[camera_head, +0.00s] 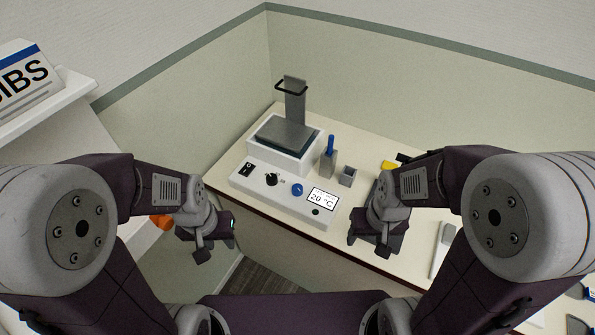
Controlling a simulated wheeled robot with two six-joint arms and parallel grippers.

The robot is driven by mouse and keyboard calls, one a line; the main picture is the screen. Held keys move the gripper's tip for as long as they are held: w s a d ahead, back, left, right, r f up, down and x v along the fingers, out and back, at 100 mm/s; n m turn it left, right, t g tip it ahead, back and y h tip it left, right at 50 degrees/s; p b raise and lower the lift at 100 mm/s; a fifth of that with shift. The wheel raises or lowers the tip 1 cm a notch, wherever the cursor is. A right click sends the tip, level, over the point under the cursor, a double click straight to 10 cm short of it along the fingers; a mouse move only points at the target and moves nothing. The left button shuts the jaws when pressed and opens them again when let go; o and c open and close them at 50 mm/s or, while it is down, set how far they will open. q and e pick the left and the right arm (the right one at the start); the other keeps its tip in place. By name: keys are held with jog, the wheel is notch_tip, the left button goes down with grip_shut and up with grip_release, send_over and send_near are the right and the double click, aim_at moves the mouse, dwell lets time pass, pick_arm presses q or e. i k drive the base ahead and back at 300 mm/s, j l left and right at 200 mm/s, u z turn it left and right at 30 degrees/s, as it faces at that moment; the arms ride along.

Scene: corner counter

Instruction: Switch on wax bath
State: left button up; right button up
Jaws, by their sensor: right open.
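The wax bath (262,193) is a white unit on the counter, with a sloped front panel. The panel carries a black rocker switch (246,169) at the left, a black knob (271,179), a blue knob (297,189) and a display (321,199) that reads 20 °C. The switch's position is too small to tell. My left gripper (193,246) is left of and below the panel, apart from it; its jaw gap is unclear. My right gripper (367,244) is open and empty, right of the panel and apart from it.
A grey upright with a black handle (291,87) rises behind the bath. A grey holder with a blue-handled tool (328,160) and a small grey box (348,176) stand to its right. Walls close the corner behind. A white shelf (50,105) is at left.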

aim_at(248, 166)
jog(key=i+j+z, duration=0.1)
jog(key=j+z, duration=0.15)
jog(key=z, duration=0.15)
jog(key=j+z, duration=0.25)
jog(key=z, duration=0.2)
jog(key=i+j, duration=0.05)
